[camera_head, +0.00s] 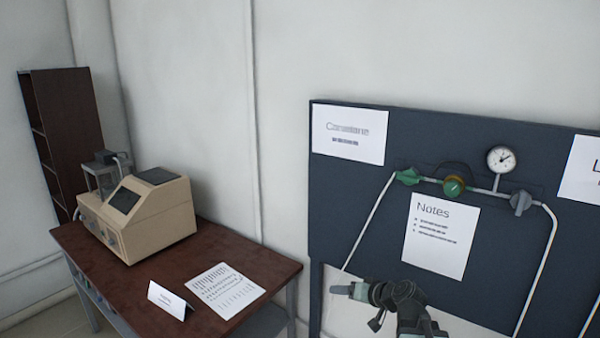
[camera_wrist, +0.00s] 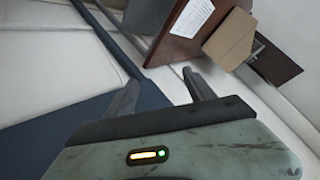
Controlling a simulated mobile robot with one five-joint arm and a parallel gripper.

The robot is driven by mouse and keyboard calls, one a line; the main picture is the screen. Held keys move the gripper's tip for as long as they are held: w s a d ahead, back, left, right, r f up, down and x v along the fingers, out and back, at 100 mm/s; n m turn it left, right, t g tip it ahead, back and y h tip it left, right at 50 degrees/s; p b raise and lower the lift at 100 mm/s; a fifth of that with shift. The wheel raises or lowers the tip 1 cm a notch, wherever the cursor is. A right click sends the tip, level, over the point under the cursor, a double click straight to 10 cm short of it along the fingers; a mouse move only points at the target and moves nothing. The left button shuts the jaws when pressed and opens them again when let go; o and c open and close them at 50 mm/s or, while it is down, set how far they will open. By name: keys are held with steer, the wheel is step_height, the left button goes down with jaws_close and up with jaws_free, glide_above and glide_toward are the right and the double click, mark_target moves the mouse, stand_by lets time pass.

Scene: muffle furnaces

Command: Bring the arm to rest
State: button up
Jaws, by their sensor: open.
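My gripper (camera_head: 345,290) is at the bottom of the head view, in front of the lower part of a dark blue panel (camera_head: 350,215), pointing left. In the wrist view my gripper (camera_wrist: 163,92) shows its two dark fingers spread apart with nothing between them. My arm rises from the bottom edge of the head view, and its lower part is out of frame. Whether the gripper touches the panel cannot be told, but no contact shows.
A brown table (camera_head: 90,245) stands at left with a beige device (camera_head: 150,215), a paper sheet (camera_head: 222,290) and a folded card (camera_head: 170,300). The panel carries a gauge (camera_head: 501,159), valves and thin pipes. A dark shelf (camera_head: 65,130) stands in the far left corner.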

steer(key=s+a+f+n+g+h+b, duration=0.1)
steer(key=s+a+f+n+g+h, duration=0.15)
steer(key=s+a+f+g, duration=0.4)
steer(key=s+d+f+m+g+h, duration=0.2)
steer(key=s+d+f+g+h, duration=0.1)
steer(key=s+d+f, duration=0.3)
steer(key=s+d+h, duration=0.1)
steer(key=s+d, duration=0.1)
steer(key=s, duration=0.1)
steer(key=shift+s, duration=0.4)
